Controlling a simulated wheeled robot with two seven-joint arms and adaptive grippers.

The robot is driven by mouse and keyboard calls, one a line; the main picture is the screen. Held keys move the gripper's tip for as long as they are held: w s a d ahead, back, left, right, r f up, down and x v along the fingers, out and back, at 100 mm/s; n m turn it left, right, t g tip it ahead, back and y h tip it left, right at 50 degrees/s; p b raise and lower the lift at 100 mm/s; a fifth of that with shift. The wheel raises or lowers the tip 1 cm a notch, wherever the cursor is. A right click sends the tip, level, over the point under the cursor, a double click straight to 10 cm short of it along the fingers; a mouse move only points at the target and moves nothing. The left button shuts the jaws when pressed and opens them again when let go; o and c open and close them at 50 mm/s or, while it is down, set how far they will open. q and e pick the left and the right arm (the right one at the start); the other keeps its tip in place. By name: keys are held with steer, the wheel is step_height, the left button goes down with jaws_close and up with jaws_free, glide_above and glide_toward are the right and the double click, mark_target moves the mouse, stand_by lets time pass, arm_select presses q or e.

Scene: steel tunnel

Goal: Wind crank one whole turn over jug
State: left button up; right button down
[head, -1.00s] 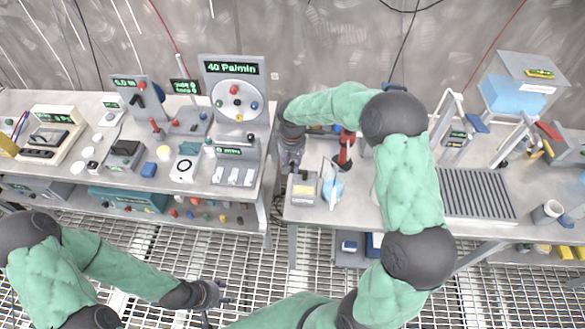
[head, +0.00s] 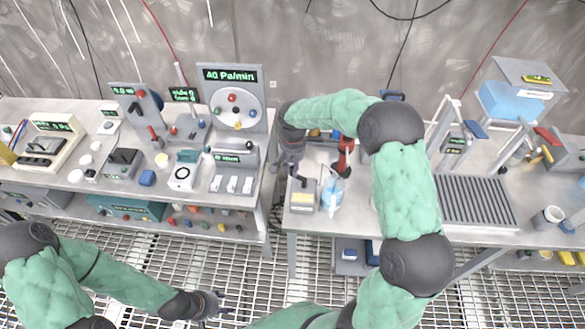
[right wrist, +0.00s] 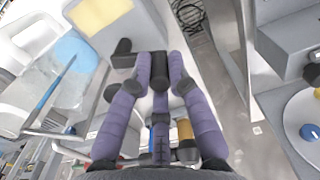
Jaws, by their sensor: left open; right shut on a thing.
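The crank is on a small grey box (head: 303,208) with a pale yellow top, at the left end of the right bench. In the right wrist view its black handle (right wrist: 159,70) stands between my fingers, with a black arm (right wrist: 122,52) beside it. My right gripper (head: 292,172) is shut on this handle; its fingers also show in the right wrist view (right wrist: 158,82). The clear jug (head: 332,196), with blue inside, stands just right of the box; it also shows in the right wrist view (right wrist: 72,58). My left gripper (head: 222,304) is open and empty over the floor grating.
A red and black tool (head: 344,158) stands behind the jug. A grooved grey plate (head: 472,202) lies further right. The left bench holds a dial panel (head: 236,100) and several small devices. A gap with grating (head: 270,240) separates the benches.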

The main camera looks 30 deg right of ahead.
steer(key=c, duration=1.2)
jaws_free()
steer(key=shift+o, duration=0.2)
steer(key=shift+r, duration=0.1)
step_height(320, 180, up, 12)
